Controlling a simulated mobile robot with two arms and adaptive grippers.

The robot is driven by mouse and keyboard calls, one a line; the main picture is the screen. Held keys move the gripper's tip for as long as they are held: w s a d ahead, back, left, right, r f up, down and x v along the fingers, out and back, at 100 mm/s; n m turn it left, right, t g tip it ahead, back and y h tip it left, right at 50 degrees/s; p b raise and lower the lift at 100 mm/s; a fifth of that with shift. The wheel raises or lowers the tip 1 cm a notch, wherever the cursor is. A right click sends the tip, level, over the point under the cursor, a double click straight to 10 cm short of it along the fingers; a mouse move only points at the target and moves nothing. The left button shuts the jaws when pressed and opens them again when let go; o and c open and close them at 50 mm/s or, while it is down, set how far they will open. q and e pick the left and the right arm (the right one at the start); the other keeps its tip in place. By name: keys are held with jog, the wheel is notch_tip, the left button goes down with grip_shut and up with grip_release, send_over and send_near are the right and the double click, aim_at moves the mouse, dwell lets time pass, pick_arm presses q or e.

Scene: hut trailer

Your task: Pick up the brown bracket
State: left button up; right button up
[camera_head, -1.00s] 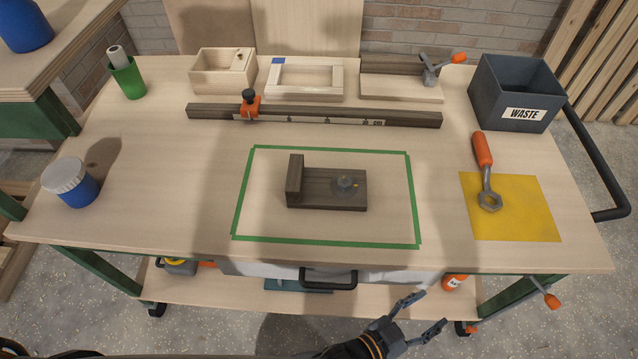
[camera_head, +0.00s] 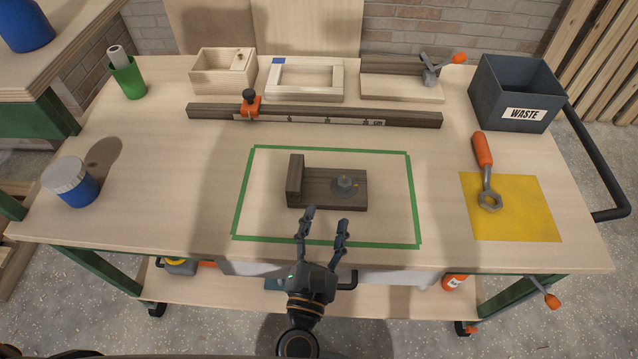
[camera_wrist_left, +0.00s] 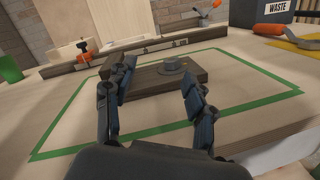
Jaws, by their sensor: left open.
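The brown bracket (camera_head: 326,189) is a dark wooden L-shaped piece with an upright block at its left end. A grey bolt or knob (camera_head: 344,184) sits on its flat base. It lies inside the green taped rectangle on the workbench. My left gripper (camera_head: 324,214) is open and empty at the bracket's front edge, fingers pointing toward it. In the left wrist view the bracket (camera_wrist_left: 150,81) shows beyond and between the open fingers (camera_wrist_left: 159,80), partly hidden by the left one. I cannot tell whether the fingers touch it. My right gripper is not in view.
Green tape (camera_head: 412,200) outlines the work area. A wrench (camera_head: 485,172) lies on a yellow mat (camera_head: 535,215) at right, near the waste bin (camera_head: 515,95). A ruler rail (camera_head: 330,117) and wooden fixtures are behind. A blue jar (camera_head: 75,184) stands left.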

aim_at(296, 176)
pick_arm(q)
jog(key=a+n+y, duration=0.1)
jog(key=a+n, duration=0.1)
jog(key=a+n+y, duration=0.1)
jog(key=a+n, duration=0.1)
jog(key=a+f+n+y, duration=0.1)
jog(key=a+n, duration=0.1)
jog(key=n, duration=0.1)
jog(key=shift+w+a+g, duration=0.1)
jog(key=shift+a+g, duration=0.1)
jog(key=shift+g, duration=0.2)
jog(key=w, duration=1.2)
jog(key=shift+a, duration=0.2)
jog(key=shift+s, duration=0.1)
grip_shut()
